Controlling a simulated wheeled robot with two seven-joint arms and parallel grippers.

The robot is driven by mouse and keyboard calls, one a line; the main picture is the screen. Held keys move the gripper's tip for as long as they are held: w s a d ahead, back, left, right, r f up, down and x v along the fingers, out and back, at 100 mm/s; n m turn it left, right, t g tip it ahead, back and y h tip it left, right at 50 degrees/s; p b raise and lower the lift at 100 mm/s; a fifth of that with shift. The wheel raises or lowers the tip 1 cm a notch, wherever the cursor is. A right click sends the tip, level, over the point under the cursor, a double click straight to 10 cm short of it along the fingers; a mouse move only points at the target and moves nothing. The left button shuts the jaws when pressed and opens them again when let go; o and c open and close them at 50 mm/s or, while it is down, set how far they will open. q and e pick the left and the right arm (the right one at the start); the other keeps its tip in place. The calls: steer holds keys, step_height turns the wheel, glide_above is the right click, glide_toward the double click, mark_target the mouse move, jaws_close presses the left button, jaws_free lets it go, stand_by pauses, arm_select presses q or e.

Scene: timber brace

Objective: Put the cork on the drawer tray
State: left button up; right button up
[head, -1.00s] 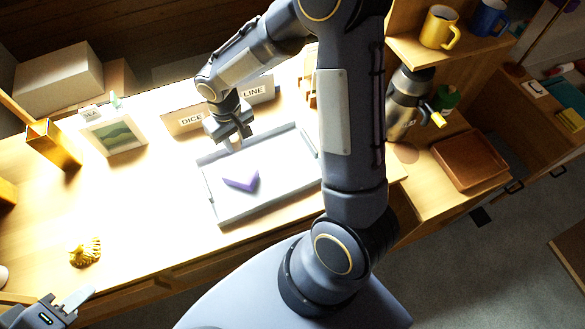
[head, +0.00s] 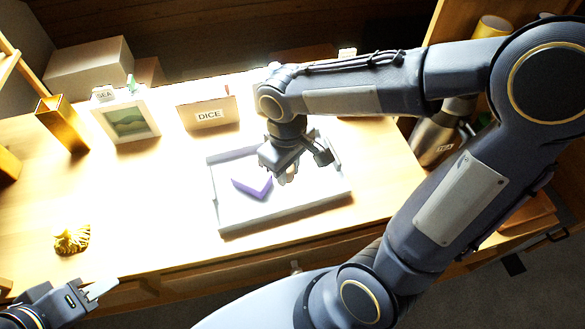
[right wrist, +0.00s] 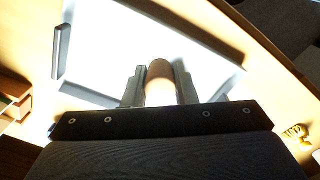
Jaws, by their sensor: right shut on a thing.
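The cork (right wrist: 159,86) is a tan cylinder held between the two fingers of my right gripper (right wrist: 160,90) in the right wrist view. In the head view my right gripper (head: 290,172) is over the pale drawer tray (head: 285,211), and the cork shows only as a small light bit at its fingertips. I cannot tell whether the cork touches the tray floor. The bright tray also fills much of the right wrist view (right wrist: 105,45). My left gripper (head: 97,291) is open and empty at the lower left, away from the tray.
A purple V-shaped piece (head: 253,188) lies in the tray, left of my right gripper. Behind stand a DICE card holder (head: 208,114) and a picture frame (head: 127,121). A gold ornament (head: 72,239) sits at the front left. The desk between ornament and tray is clear.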

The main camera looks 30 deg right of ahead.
steer(key=w+d+f, duration=0.2)
steer(key=w+d, duration=0.1)
glide_above(300, 171)
steer(key=f, duration=0.5)
steer(key=shift+s+a+f, duration=0.2)
steer(key=shift+s+a, duration=0.1)
steer(key=shift+w+d+f, duration=0.15)
steer(key=shift+f, duration=0.85)
steer(key=shift+w+d+f, duration=0.1)
steer(key=shift+d+f, duration=0.05)
steer(key=shift+f, duration=0.8)
steer(key=shift+f+b, duration=0.25)
steer(key=shift+b, duration=0.1)
steer(key=o, duration=1)
steer(key=shift+r, duration=0.1)
steer(key=shift+c, duration=0.2)
